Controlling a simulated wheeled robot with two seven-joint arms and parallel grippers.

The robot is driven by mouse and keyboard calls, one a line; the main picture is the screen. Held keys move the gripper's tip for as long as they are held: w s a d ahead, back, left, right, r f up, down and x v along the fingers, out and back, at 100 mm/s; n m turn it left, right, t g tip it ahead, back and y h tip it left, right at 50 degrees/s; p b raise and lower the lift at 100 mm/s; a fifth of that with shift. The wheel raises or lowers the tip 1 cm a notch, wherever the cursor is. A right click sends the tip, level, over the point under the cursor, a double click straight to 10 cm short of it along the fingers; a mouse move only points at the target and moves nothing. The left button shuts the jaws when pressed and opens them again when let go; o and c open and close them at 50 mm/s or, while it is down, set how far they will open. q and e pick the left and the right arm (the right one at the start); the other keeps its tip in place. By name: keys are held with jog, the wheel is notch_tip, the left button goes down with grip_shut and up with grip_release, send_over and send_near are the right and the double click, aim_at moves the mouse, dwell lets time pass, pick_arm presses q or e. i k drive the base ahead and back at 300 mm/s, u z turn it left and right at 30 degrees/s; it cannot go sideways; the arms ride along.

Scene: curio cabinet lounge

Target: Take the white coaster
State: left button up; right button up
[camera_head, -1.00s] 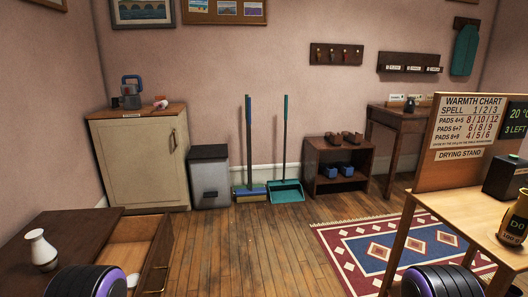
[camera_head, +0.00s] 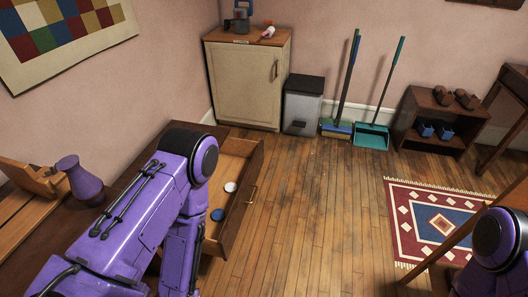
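The white coaster (camera_head: 231,187) lies flat inside an open wooden drawer (camera_head: 236,148), toward its front side. A blue round coaster (camera_head: 217,215) lies in the same drawer, nearer to me. My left arm reaches in from the lower left and crosses over the dark cabinet and part of the drawer, to the left of the white coaster. Its gripper is not visible, nor is the drawer area behind the arm. My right arm shows only in part at the right edge, and its gripper is out of view.
A purple vase (camera_head: 82,180) and a wooden object (camera_head: 34,178) stand on the dark furniture at left. A cream cabinet (camera_head: 246,84), grey bin (camera_head: 303,104) and teal dustpan (camera_head: 371,135) line the back wall. The wooden floor right of the drawer is clear.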

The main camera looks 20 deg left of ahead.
aim_at(231, 187)
jog(key=u, duration=0.85)
